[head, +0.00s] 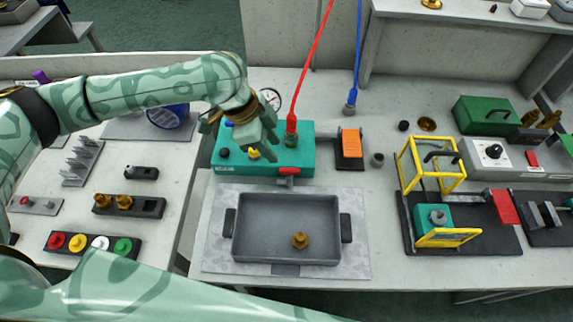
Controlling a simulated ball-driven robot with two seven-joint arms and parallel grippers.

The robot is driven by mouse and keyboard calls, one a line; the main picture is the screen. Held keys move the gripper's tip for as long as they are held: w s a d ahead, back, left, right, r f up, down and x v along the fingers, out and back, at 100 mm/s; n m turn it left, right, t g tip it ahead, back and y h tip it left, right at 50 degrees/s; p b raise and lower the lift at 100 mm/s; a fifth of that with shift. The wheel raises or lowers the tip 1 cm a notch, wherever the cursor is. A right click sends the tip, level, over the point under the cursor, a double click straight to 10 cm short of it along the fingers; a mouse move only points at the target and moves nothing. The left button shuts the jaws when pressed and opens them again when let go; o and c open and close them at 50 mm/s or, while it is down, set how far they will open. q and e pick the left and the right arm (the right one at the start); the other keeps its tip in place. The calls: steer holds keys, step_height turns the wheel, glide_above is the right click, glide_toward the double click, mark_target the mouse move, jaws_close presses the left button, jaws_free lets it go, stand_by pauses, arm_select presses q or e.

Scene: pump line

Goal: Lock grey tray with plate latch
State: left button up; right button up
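The grey tray (262,250) lies on a pale patterned mat (215,262) at the middle front of the table. A brass knob-like part (300,240) is inside it, toward the right. Dark blocks stand at the tray's left side (229,222) and right side (346,228). A small dark grey plate (286,270) is at its front edge; I cannot tell which of these is the plate latch. My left gripper (262,146) hangs over the teal box behind the tray, apart from the tray. Its finger gap is unclear. My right gripper is out of view.
The teal box (300,160) carries knobs, a gauge and a red hose fitting (291,125). An orange-topped block (350,146) stands to its right. A yellow frame (430,165) stands farther right. Button and peg racks fill the left table, with a gap between the tables.

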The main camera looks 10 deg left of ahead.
mark_target(288, 169)
arm_select(q)
steer(key=b+x, duration=0.2)
steer(key=x, duration=0.5)
steer(key=shift+f, duration=0.3)
steer(key=shift+d+f, duration=0.25)
steer(key=shift+f, duration=0.3)
jaws_close()
